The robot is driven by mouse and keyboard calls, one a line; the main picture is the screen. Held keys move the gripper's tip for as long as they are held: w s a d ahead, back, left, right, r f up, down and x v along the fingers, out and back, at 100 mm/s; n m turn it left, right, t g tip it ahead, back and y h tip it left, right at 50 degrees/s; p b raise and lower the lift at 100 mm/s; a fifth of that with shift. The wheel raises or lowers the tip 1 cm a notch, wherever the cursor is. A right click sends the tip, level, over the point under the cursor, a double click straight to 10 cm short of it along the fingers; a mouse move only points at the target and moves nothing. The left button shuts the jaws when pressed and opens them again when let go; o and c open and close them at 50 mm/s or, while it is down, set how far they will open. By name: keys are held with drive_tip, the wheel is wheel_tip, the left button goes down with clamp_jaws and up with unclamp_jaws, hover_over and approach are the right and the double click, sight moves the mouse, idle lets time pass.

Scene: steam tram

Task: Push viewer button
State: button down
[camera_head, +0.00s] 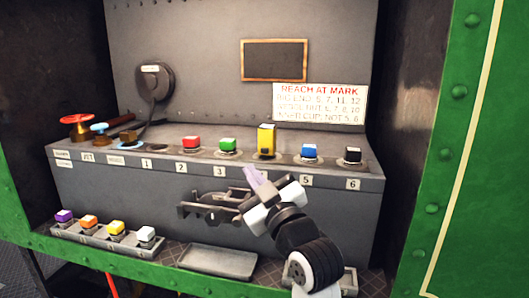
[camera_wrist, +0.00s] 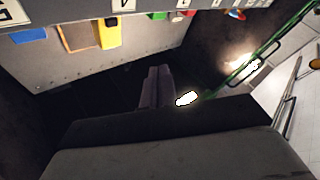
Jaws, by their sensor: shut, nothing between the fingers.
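No label naming a viewer button is legible. A grey console (camera_head: 120,185) carries a row of coloured blocks over numbered labels: red (camera_head: 191,143), green (camera_head: 227,146), a taller yellow one (camera_head: 266,141), blue (camera_head: 309,152) and black (camera_head: 352,156). In the wrist view my shut fingers (camera_wrist: 157,87) point toward dark space, with yellow (camera_wrist: 109,33) and blue (camera_wrist: 29,35) blocks at the top.
A red valve wheel (camera_head: 77,120) and a blue handle (camera_head: 99,128) stand at the console's left. A lower tray (camera_head: 105,243) holds several coloured cubes. An empty tray (camera_head: 218,261) lies beside it. A dark round device (camera_head: 153,80) and a sign (camera_head: 320,104) are on the back wall.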

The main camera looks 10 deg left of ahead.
sight(266, 167)
drive_tip(key=w, duration=0.8)
drive_tip(key=shift+w, duration=0.35)
drive_tip(key=shift+w, duration=0.15)
idle(1.7)
drive_tip(key=shift+w+b, duration=0.3)
drive_tip(key=shift+b, duration=0.05)
drive_tip(key=shift+w, duration=0.4)
idle(0.5)
drive_tip(key=shift+s, duration=0.15)
drive_tip(key=shift+s+b, duration=0.3)
drive_tip(key=shift+s, duration=0.4)
drive_tip(key=shift+s, duration=2.5)
